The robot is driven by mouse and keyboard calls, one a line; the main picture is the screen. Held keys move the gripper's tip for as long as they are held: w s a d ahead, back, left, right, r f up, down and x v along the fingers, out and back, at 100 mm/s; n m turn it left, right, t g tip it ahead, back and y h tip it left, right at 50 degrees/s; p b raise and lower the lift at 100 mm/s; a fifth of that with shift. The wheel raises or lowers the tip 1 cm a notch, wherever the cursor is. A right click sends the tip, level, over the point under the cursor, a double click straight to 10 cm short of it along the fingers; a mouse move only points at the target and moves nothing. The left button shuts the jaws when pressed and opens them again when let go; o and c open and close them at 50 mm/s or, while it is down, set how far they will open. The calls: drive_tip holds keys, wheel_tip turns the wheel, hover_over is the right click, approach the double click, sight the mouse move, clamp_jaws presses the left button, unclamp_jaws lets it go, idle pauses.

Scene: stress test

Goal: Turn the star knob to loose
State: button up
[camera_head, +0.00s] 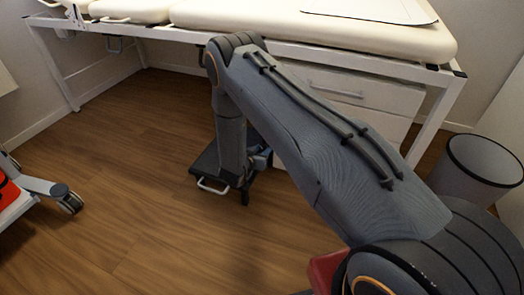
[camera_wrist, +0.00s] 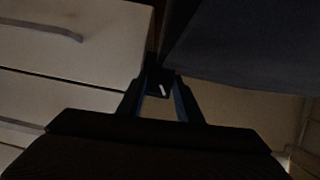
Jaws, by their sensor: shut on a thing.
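My gripper (camera_wrist: 162,98) shows in the wrist view, its two dark fingers with bluish inner edges converging on a small dark part. That part, which I take to be the star knob (camera_wrist: 158,78), sits between the fingertips and bears a short white mark. The gripper is shut on it. The picture is dark, so the knob's lobes and any loose or tight marking cannot be read. In the head view my arm bends down beside the couch, and the knob cannot be made out there.
A cream couch (camera_head: 375,30) on a white frame stands at the back, with white drawers (camera_head: 340,90) beneath. A grey bin (camera_head: 478,170) is at the right. A caster (camera_head: 68,200) of a wheeled thing shows at the left. The wooden floor (camera_head: 125,150) at left is clear.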

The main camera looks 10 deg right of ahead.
idle(0.4)
drive_tip(key=o, duration=1)
drive_tip(key=shift+o, duration=0.2)
drive_tip(key=shift+p+v, duration=1.6)
drive_tip(key=shift+v, duration=2.3)
